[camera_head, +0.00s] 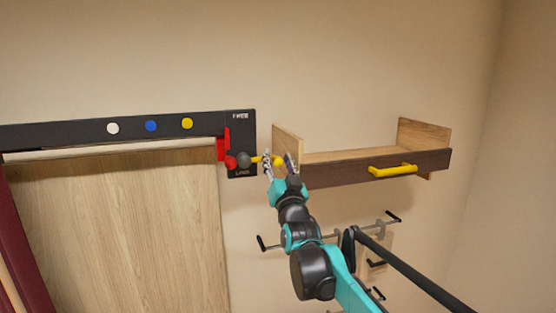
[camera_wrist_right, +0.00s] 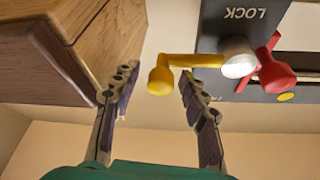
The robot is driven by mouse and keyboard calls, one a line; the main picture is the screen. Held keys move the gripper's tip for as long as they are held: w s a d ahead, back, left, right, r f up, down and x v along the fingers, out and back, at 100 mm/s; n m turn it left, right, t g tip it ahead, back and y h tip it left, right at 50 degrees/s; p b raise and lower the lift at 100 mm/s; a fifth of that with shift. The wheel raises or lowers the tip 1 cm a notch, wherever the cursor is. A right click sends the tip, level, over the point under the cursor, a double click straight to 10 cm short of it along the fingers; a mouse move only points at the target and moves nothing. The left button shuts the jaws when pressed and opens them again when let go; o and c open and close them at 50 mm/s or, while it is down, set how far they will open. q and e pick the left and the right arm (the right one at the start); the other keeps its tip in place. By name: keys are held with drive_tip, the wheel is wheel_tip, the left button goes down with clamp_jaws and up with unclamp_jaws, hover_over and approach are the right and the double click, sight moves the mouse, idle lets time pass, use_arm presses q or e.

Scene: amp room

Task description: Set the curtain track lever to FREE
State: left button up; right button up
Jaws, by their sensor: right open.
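The curtain track lever (camera_head: 258,160) is a yellow arm with a yellow knob, on a round grey pivot on a dark plate (camera_head: 240,120). It points sideways to the right, between an upper label, seemingly FREE, and a lower LOCK label. In the right wrist view the yellow lever (camera_wrist_right: 196,60) runs from the pivot to its knob (camera_wrist_right: 160,81). My right gripper (camera_head: 278,157) is open around the knob. Its fingers (camera_wrist_right: 158,72) stand on either side of it, with gaps visible in the wrist view. My left gripper is out of view.
A red catch (camera_head: 226,148) with a red knob sits just left of the pivot. The dark track (camera_head: 70,131) with coloured buttons runs left. Hooks (camera_head: 393,216) hang below the shelf.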

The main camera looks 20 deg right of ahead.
clamp_jaws()
